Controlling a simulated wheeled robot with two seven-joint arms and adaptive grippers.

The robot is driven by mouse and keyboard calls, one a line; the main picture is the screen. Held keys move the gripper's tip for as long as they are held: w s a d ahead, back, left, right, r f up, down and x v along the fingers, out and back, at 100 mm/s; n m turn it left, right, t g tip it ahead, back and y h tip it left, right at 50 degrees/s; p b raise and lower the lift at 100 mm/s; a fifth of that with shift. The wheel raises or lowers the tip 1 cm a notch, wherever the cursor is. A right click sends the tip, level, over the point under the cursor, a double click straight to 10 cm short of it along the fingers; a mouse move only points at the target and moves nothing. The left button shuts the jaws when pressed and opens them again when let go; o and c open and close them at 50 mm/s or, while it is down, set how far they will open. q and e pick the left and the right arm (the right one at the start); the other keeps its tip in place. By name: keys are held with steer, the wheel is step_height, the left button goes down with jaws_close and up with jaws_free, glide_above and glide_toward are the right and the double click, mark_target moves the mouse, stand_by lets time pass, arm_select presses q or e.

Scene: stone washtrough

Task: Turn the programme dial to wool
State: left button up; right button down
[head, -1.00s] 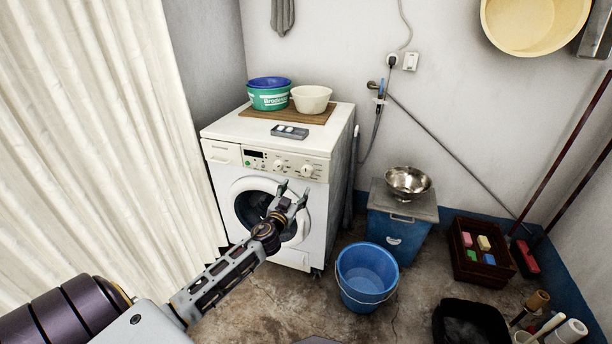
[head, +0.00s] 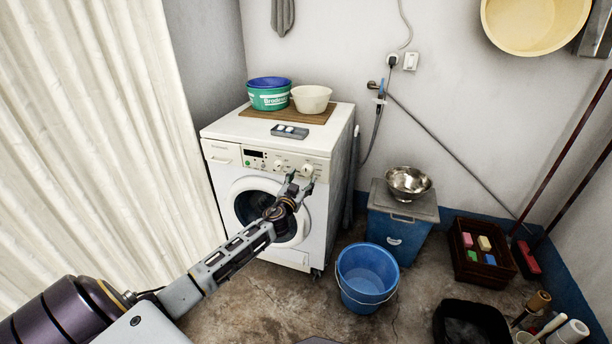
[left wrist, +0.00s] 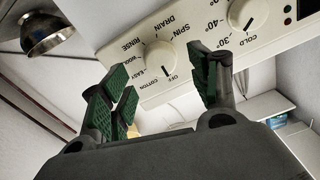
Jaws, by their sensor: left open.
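The programme dial (head: 307,169) is the right-hand white knob on the washing machine's (head: 222,178) front panel. In the left wrist view, upside down, the dial (left wrist: 159,57) is ringed by the words OFF, COTTON, EASY, WOOL, RINSE, SPIN and DRAIN. Its mark appears to point near OFF. My left gripper (head: 301,181) is open and empty, just in front of and slightly below the dial. In the left wrist view its green-padded fingers (left wrist: 165,85) stand either side of the dial, apart from it. My right gripper is not in view.
The temperature dial (head: 279,165) sits left of the programme dial; it also shows in the left wrist view (left wrist: 247,13). Basins (head: 311,99) and a grey tray (head: 290,131) stand on the machine. A blue bucket (head: 366,274) is on the floor to the right.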

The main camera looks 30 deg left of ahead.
mark_target(306, 173)
arm_select(q)
steer(key=shift+x, duration=2)
steer(key=shift+w+a+b, duration=0.1)
steer(key=shift+w+b, duration=0.2)
steer(key=shift+w, duration=0.15)
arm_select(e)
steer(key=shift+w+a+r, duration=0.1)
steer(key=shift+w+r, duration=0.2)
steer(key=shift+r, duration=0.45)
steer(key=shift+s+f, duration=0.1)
arm_select(q)
steer(key=shift+c, duration=1)
steer(key=c, duration=0.8)
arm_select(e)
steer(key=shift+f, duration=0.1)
